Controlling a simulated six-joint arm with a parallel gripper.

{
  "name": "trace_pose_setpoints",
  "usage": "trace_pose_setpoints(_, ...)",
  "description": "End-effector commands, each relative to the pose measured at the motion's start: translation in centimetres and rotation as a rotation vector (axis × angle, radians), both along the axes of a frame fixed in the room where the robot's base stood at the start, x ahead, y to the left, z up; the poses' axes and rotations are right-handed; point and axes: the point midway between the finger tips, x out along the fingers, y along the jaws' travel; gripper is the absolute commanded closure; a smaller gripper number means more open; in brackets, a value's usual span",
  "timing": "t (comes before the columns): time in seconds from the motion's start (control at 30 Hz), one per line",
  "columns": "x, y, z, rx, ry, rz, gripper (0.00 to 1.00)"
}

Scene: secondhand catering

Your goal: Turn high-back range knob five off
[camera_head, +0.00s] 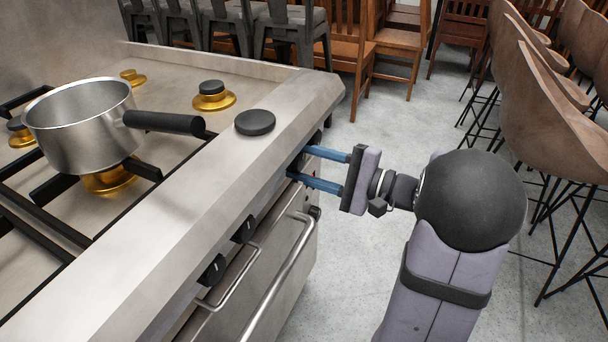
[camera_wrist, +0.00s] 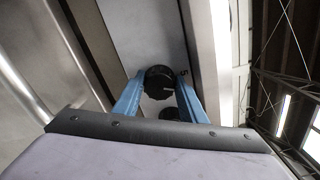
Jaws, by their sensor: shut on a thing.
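The range (camera_head: 250,165) runs along the left in the head view, with knobs on its sloped front panel. My gripper (camera_head: 298,163) reaches the far end of that panel from the right, its two blue fingers pointing at the panel. In the wrist view, my gripper (camera_wrist: 160,88) has one finger on each side of a round black knob (camera_wrist: 158,80) and is shut on it. A small "5" is printed beside this knob. A pale mark shows on its face, pointing to the right. In the head view the fingers and panel edge mostly hide this knob.
Two other knobs (camera_head: 243,230) (camera_head: 212,270) sit nearer on the panel, above oven door handles (camera_head: 285,275). A steel pot (camera_head: 80,125) with a black handle stands on the cooktop. A black disc (camera_head: 255,122) lies on the range's top edge. Bar stools (camera_head: 550,120) stand to the right.

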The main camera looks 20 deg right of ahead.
Motion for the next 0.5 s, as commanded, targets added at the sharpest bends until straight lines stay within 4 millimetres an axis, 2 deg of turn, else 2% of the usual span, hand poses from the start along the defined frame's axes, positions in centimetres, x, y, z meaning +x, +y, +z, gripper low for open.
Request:
trace_pose_setpoints(0.03,-0.03,-0.01,-0.78,-0.034,-0.032,0.000,0.85)
trace_pose_setpoints(0.5,-0.05,0.01,-0.65,-0.264,-0.261,0.000,0.85)
